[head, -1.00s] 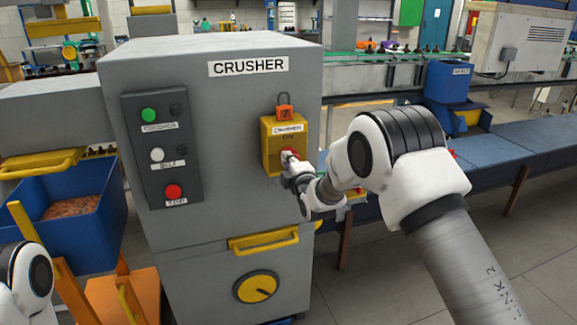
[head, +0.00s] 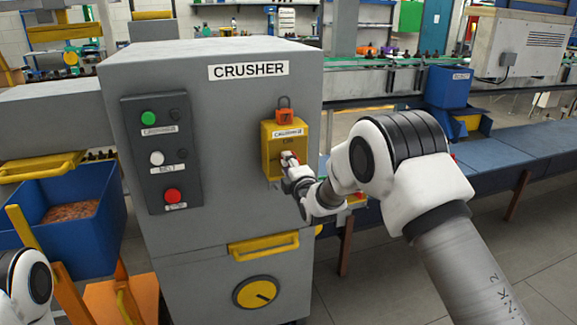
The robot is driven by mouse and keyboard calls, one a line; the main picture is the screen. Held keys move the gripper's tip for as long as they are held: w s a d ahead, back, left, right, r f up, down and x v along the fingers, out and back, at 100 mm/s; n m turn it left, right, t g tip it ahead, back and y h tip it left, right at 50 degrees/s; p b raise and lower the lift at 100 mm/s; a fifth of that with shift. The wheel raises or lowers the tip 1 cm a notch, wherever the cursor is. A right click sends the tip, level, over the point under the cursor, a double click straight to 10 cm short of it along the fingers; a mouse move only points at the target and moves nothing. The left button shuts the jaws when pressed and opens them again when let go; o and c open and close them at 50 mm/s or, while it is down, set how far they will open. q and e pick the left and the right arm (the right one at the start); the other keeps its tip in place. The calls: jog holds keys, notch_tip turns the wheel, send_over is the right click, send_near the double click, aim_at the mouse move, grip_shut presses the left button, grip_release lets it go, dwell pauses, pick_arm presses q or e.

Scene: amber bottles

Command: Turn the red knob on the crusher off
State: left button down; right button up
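The grey crusher (head: 225,100) stands in the middle with its name label on top. A yellow switch box (head: 269,161) is mounted on its front at the right. The red knob on this box is mostly covered by my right gripper; only a trace of red shows. My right gripper (head: 288,160) is at the front of the box, at the knob. Its fingers are too small and overlapped to tell whether they are closed around the knob. My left gripper is out of view; only part of my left arm shows at the lower left.
An orange padlock (head: 283,115) hangs at the top of the yellow box. A dark panel (head: 186,190) with green, white and red buttons is on the left. A yellow handle (head: 263,246) and round yellow dial (head: 255,293) are below. A blue bin (head: 90,245) stands at left.

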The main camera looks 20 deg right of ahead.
jog(key=s, duration=1.2)
jog(key=shift+d, duration=0.2)
jog(key=s+d+f+m+g+p, duration=0.1)
jog(key=s+f+g, duration=0.3)
jog(key=f, duration=0.5)
jog(key=s+f+m+g+p, duration=0.1)
jog(key=s+f, duration=0.5)
jog(key=f, duration=0.2)
jog(key=s+d+f+m+g, duration=0.1)
jog(key=s+f+g, duration=0.3)
jog(key=f, duration=0.5)
jog(key=s+f+m+g, duration=0.3)
jog(key=s+m, duration=0.2)
jog(key=s, duration=0.4)
jog(key=s+f+m+g, duration=0.2)
jog(key=s+m, duration=0.3)
jog(key=s, duration=0.5)
jog(key=s+f+m+g+p, duration=0.1)
jog(key=s+f+m+g, duration=0.2)
jog(key=s+m, duration=0.3)
jog(key=s+g, duration=0.1)
jog(key=s, duration=0.3)
jog(key=shift+d+f+h, duration=0.15)
jog(key=shift+f+h, duration=0.15)
jog(key=shift+f, duration=0.05)
